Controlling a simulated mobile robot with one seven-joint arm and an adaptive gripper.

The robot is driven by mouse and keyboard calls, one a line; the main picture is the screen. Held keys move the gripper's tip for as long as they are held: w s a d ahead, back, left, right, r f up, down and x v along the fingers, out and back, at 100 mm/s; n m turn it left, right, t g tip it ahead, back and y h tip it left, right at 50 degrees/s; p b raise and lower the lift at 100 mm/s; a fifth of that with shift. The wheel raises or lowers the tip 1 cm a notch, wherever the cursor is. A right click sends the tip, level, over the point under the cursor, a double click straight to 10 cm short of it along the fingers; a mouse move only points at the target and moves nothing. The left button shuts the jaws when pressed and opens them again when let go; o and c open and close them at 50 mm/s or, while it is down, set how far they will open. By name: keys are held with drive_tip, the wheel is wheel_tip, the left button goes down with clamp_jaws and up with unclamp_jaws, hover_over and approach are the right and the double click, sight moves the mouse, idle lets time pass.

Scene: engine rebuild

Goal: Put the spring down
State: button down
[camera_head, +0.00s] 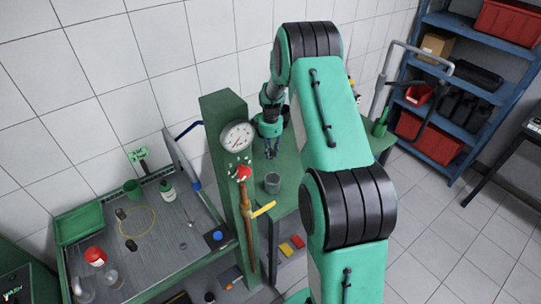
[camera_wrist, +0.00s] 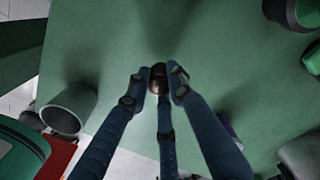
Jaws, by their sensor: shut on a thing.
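My gripper (camera_head: 271,152) hangs point down over the green bench top (camera_wrist: 215,40), behind the grey cup in the head view. In the wrist view its three fingers (camera_wrist: 159,84) are closed around a small dark, rounded thing (camera_wrist: 158,70), which I take to be the spring. Only its end shows between the fingertips; its coils cannot be made out. Finger shadows fall on the bench, but I cannot tell how high the spring is above it. In the head view the spring is too small to tell.
A green post with a pressure gauge (camera_head: 237,136) stands to the left. The bench surface beyond the fingers is clear.

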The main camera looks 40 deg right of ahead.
drive_tip(key=shift+f, duration=1)
drive_tip(key=shift+f, duration=0.2)
drive_tip(key=c, duration=1.5)
unclamp_jaws()
drive_tip(key=shift+c, duration=0.2)
drive_tip(key=shift+r, duration=0.2)
wheel_tip(320, 180, up, 12)
drive_tip(key=p, duration=0.1)
